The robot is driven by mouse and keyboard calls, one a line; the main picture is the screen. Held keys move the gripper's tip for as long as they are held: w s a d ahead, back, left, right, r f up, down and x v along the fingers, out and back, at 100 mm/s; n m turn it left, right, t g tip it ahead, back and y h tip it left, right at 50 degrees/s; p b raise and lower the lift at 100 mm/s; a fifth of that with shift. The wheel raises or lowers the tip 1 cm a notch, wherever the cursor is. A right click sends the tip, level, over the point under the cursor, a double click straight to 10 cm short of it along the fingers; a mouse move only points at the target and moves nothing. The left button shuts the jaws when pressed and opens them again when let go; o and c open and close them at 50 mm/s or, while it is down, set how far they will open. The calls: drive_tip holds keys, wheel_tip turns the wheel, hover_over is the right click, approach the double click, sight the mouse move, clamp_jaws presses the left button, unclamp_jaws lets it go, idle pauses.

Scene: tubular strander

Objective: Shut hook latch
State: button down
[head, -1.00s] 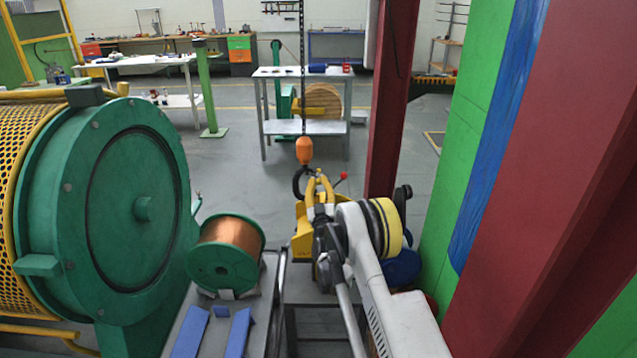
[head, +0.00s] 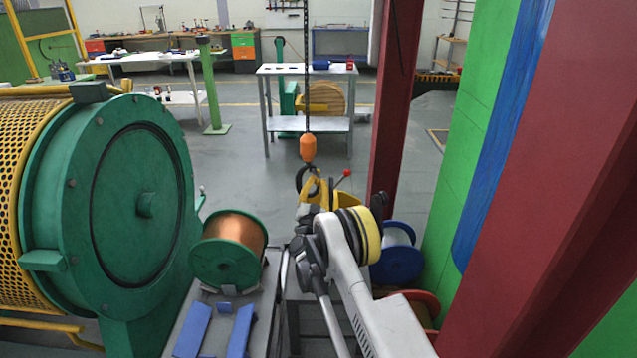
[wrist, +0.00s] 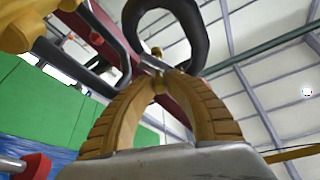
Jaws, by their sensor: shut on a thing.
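A black hook (head: 302,179) hangs below an orange block (head: 307,148) on a chain. In the wrist view the hook (wrist: 198,35) is a thick dark curve just beyond my fingertips. A small grey latch piece (wrist: 152,61) shows at the hook's mouth, partly hidden by the fingertips. I cannot tell clearly how far the latch is closed. My gripper (wrist: 166,77) has two ribbed yellow fingers, brought together at the tips and shut on what looks like the latch. In the head view my gripper (head: 318,190) is beside the hook, partly hidden by my arm.
A yellow fixture (head: 346,198) and a red-knobbed lever (head: 347,173) are close to my gripper. A copper-wound green spool (head: 230,248) and a big green drum (head: 125,200) stand left. A red column (head: 397,110) and blue spool (head: 398,252) are right.

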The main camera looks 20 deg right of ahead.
drive_tip(key=shift+m, duration=0.3)
drive_tip(key=c, duration=1.4)
unclamp_jaws()
drive_tip(key=shift+w+a, duration=0.1)
drive_tip(key=v, duration=1.2)
